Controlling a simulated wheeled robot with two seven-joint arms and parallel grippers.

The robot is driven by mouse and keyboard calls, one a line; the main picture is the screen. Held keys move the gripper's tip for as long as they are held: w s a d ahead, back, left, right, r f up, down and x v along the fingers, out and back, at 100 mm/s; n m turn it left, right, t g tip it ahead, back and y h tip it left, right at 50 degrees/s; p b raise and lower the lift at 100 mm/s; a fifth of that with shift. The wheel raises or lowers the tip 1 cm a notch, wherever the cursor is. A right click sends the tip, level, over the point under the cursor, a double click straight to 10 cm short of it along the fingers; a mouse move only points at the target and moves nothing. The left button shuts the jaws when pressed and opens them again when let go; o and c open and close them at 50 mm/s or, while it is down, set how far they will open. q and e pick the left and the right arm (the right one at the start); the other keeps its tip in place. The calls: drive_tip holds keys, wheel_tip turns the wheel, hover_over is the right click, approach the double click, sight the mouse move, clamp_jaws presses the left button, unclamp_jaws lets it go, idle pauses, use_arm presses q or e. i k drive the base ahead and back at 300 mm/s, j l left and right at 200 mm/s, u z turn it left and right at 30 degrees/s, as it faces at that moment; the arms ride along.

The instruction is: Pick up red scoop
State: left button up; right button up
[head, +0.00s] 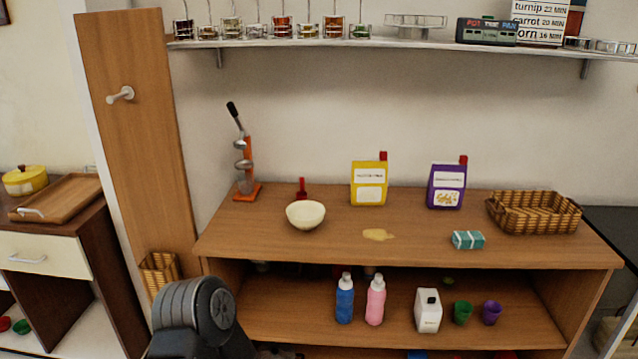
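A small red scoop (302,190) is on the wooden counter just behind a cream bowl (306,215). Its narrow handle points up, and its lower part is partly hidden by the bowl rim. A dark grey rounded part of my arm shows at the bottom left, in front of the counter and well short of the scoop. No gripper fingers show in the head view.
An orange-based press (246,165) stands left of the bowl. A yellow box (369,185), a purple box (446,187), a teal packet (468,240) and a wicker basket (534,214) are to the right. A tan spill (378,235) lies on the counter (330,246). Bottles stand below.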

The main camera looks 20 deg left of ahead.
sight(302, 195)
drive_tip(key=i+j+z, duration=0.25)
drive_tip(key=j, duration=0.5)
drive_tip(key=j+z, duration=0.3)
drive_tip(key=j, duration=0.4)
